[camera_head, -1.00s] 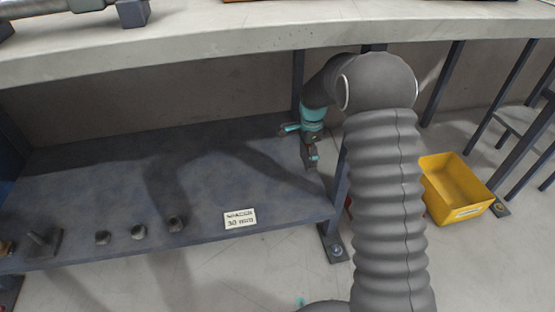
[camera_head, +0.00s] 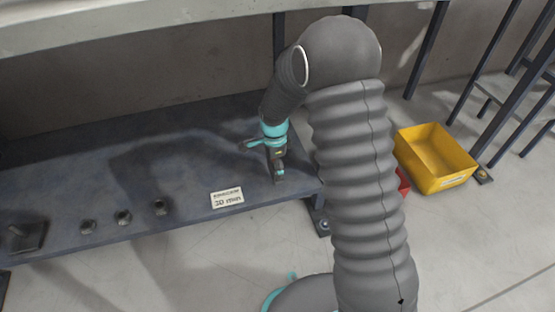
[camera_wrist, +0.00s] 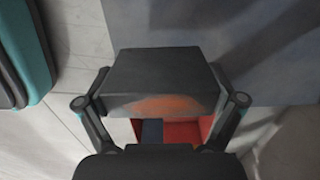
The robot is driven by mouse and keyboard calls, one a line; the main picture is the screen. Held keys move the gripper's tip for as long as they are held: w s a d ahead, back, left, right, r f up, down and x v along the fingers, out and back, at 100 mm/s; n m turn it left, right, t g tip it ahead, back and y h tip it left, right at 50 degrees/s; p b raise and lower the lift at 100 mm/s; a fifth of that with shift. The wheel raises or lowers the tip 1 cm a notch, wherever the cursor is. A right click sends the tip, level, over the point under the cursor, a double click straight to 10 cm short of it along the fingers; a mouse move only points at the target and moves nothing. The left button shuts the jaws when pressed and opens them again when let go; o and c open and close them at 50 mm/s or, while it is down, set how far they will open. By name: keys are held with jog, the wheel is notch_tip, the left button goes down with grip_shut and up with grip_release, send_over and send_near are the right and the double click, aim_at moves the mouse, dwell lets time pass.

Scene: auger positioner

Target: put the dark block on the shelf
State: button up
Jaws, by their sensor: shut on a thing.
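The dark block (camera_wrist: 160,75) is held between the two fingers of my gripper (camera_wrist: 160,105) in the wrist view, with a reddish-orange patch on its near face. In the head view my gripper (camera_head: 278,168) points down over the right end of the low shelf (camera_head: 85,180). The block is hard to tell from the fingers there. The shelf also shows in the wrist view (camera_wrist: 265,45), behind and to the right of the block. I cannot tell whether the block touches the shelf.
A white label reading 30 mm (camera_head: 227,198) is at the shelf's front edge, left of my gripper. Several small dark pieces (camera_head: 123,217) stand further left. A yellow bin (camera_head: 450,182) and a red container (camera_head: 403,182) are on the floor at right. A worktop (camera_head: 130,25) overhangs the shelf.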

jog(key=shift+w+f+b, duration=0.1)
jog(key=shift+f+b, duration=0.2)
jog(key=shift+f, duration=1.55)
jog(key=shift+f, duration=0.1)
jog(key=o, duration=1.5)
jog(key=shift+f, duration=0.1)
jog(key=shift+c, duration=0.2)
jog(key=shift+r+p, duration=0.6)
jog(key=shift+r, duration=3.35)
